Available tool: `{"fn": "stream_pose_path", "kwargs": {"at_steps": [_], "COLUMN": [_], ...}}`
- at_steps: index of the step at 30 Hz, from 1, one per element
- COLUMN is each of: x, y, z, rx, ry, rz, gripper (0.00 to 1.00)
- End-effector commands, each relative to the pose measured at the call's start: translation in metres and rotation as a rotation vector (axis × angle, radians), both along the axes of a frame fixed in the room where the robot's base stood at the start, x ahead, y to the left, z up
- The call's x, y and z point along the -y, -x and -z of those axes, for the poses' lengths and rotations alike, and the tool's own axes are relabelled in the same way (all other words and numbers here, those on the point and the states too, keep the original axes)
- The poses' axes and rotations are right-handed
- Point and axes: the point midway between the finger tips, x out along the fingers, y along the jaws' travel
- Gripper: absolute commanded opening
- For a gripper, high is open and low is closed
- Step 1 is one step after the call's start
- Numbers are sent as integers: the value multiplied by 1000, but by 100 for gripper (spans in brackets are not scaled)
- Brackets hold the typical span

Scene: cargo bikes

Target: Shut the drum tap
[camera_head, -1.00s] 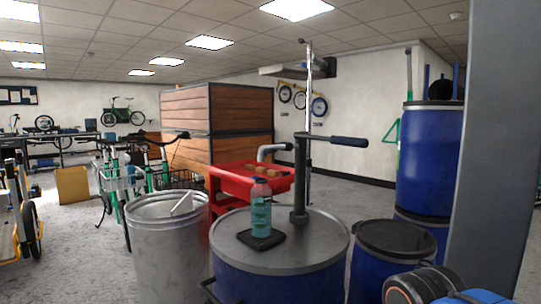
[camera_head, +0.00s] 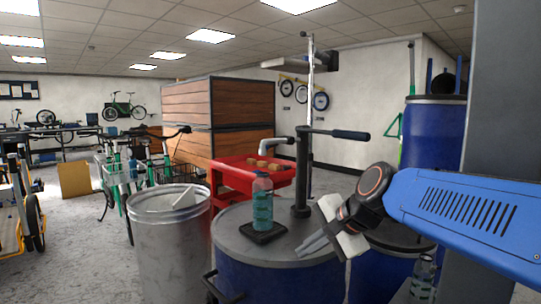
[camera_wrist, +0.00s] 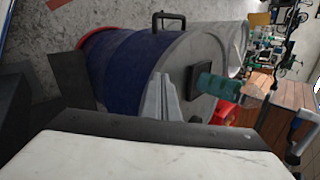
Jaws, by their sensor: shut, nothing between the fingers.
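The blue drum (camera_head: 270,278) with a grey lid (camera_head: 290,222) stands at the lower middle of the head view. It also shows tilted in the wrist view (camera_wrist: 112,62). A black bar-shaped handle (camera_head: 208,287) sticks out low on its left side; it also shows in the wrist view (camera_wrist: 168,16). I cannot tell surely whether this is the tap, or how it is set. My gripper (camera_head: 306,247) is shut and empty, over or before the lid's right front part, apart from the handle. Its fingers also show in the wrist view (camera_wrist: 157,97).
A teal bottle (camera_head: 262,203) stands on a black pad (camera_head: 263,232) on the lid, beside an upright pump (camera_head: 302,178). A grey bin (camera_head: 160,245) is close on the left, a red cart (camera_head: 222,183) behind. A clear bottle (camera_head: 424,272) is lower right.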

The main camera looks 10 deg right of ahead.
Motion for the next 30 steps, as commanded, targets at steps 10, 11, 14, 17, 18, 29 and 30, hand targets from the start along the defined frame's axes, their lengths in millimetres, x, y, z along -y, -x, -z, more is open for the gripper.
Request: {"fn": "stream_pose_path", "kwargs": {"at_steps": [10, 11, 14, 17, 18, 29, 30], "x": [-1, -1, 3, 9, 11, 26, 26], "y": [-93, -101, -127, -153, -161, -207, -208], "z": [-76, -82, -103, -124, -132, -170, -171], "rx": [-75, -83, -116, -151, -163, -247, -251], "ry": [-505, -552, -705, -857, -912, -1211, -1220], "rz": [379, 409, 506, 595, 626, 776, 779], "gripper": [0, 0, 0, 0, 0, 0, 0]}}
